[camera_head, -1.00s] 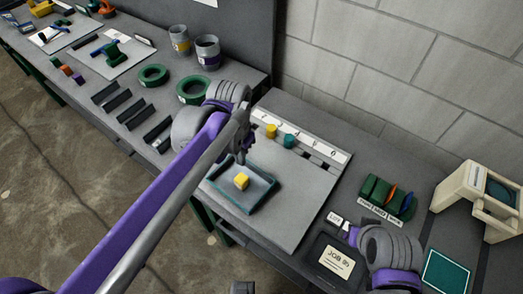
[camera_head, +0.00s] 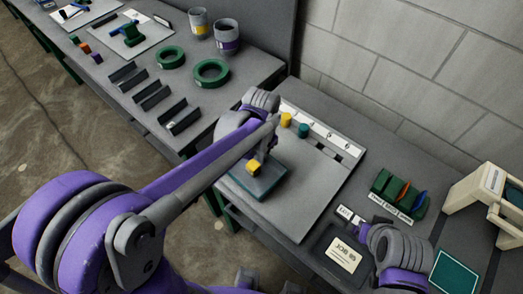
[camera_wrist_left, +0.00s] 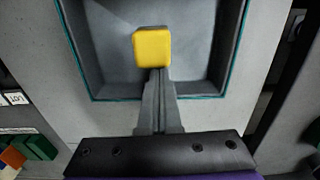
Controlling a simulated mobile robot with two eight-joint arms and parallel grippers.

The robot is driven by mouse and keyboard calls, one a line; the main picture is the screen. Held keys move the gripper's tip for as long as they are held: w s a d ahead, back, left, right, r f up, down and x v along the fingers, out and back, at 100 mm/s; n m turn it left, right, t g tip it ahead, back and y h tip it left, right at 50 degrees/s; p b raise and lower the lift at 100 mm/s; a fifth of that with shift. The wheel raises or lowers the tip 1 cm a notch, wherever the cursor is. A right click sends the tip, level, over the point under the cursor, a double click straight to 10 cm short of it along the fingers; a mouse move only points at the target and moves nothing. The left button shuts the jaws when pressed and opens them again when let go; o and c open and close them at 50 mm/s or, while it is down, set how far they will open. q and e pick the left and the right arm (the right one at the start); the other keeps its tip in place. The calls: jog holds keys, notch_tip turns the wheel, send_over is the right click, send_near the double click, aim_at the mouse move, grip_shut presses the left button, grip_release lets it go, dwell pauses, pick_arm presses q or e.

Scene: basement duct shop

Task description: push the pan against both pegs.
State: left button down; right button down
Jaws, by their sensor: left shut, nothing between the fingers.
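The pan (camera_head: 264,190) is a shallow grey tray with a teal rim, lying on the grey board (camera_head: 295,205). A yellow block (camera_head: 253,166) stands inside it. The pegs, one yellow (camera_head: 286,119) and one teal (camera_head: 303,130), stand beyond the pan near the board's far edge, apart from its visible part. My left gripper (camera_head: 260,162) is shut and empty, low over the pan. In the left wrist view its fingers (camera_wrist_left: 156,75) reach inside the pan (camera_wrist_left: 100,60) to the yellow block (camera_wrist_left: 152,47); contact is unclear. My arm hides the pan's far side. My right gripper (camera_head: 362,222) is unclear.
A white numbered strip (camera_head: 335,138) runs along the board's far edge. A black job tray (camera_head: 322,243), a green card holder (camera_head: 400,193) and a cream stand (camera_head: 480,195) are to the right. Green rings (camera_head: 211,73) and dark channels lie on the left bench.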

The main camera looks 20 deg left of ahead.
aim_at(288, 135)
pick_arm(q)
jog(key=w+d, duration=0.1)
jog(key=w, duration=0.3)
jog(key=w+d, duration=0.2)
jog(key=w, duration=0.2)
jog(key=w+d, duration=0.2)
jog(key=w, duration=0.2)
jog(key=shift+w+d+b, duration=0.15)
jog(key=shift+w+b, duration=0.15)
jog(key=shift+w, duration=0.1)
pick_arm(e)
jog(key=shift+s+f, duration=0.1)
jog(key=shift+f, duration=0.3)
